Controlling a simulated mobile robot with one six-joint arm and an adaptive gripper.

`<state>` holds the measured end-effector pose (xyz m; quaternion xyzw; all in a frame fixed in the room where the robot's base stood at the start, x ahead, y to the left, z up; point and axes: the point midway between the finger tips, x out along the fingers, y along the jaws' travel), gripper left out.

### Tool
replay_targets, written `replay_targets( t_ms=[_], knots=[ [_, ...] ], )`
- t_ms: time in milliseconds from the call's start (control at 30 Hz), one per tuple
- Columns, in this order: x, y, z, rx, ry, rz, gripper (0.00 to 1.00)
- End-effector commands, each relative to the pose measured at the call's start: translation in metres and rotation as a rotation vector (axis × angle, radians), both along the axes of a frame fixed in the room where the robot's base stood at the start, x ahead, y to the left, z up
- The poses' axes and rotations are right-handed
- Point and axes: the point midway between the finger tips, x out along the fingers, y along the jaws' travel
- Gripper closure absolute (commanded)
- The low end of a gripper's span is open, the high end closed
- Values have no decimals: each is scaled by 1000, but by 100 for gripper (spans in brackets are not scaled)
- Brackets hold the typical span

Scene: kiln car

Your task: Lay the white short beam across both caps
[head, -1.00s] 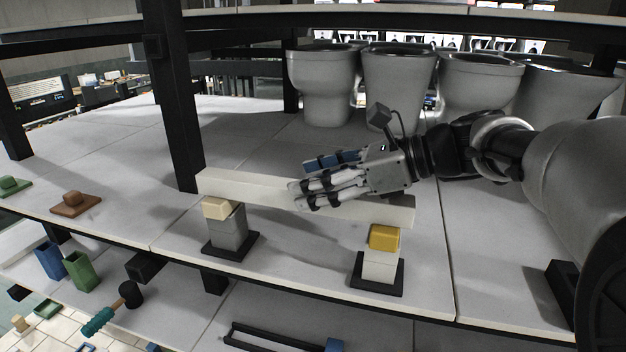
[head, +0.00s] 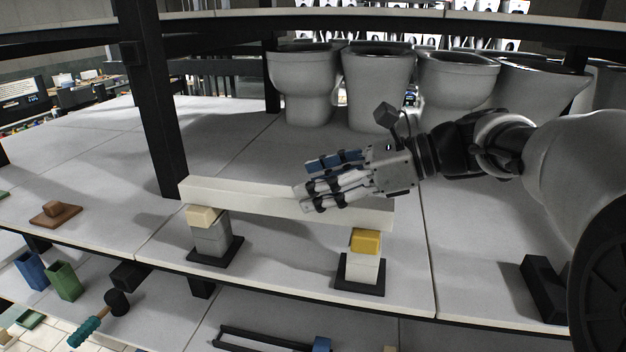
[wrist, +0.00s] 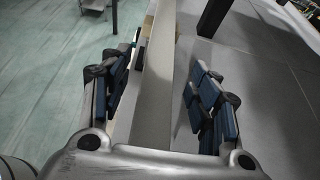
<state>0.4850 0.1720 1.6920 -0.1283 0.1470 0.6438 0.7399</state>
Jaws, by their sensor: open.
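The white short beam (head: 245,198) spans from above the cream cap (head: 203,216) on the left to above the yellow cap (head: 366,241) on the right. It looks level and appears to rest on both; exact contact is hard to tell. Each cap sits on a grey or white block on a dark base. My gripper (head: 322,184) is open at the beam's right half. In the wrist view, the beam (wrist: 152,105) runs between the spread fingers (wrist: 160,105), with space on the right side. The fingers hide part of the beam in the head view.
Large grey toilet-shaped pieces (head: 375,85) stand at the back of the deck. A black upright post (head: 160,110) rises behind the beam's left end. A brown piece (head: 55,213) lies at left. The deck's front edge runs close before the bases.

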Motion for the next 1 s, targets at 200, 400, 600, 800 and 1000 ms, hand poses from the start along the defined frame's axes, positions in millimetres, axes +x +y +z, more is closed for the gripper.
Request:
replay_targets(
  t_ms=[200,400,600,800,1000],
  knots=[
    [-1,-8,4,0,0,-1,44],
    [-2,-16,8,0,1,-1,44],
    [-3,-23,11,0,0,-1,44],
    [-4,-28,12,0,0,-1,44],
    [-4,-29,12,0,0,0,44]
  ],
)
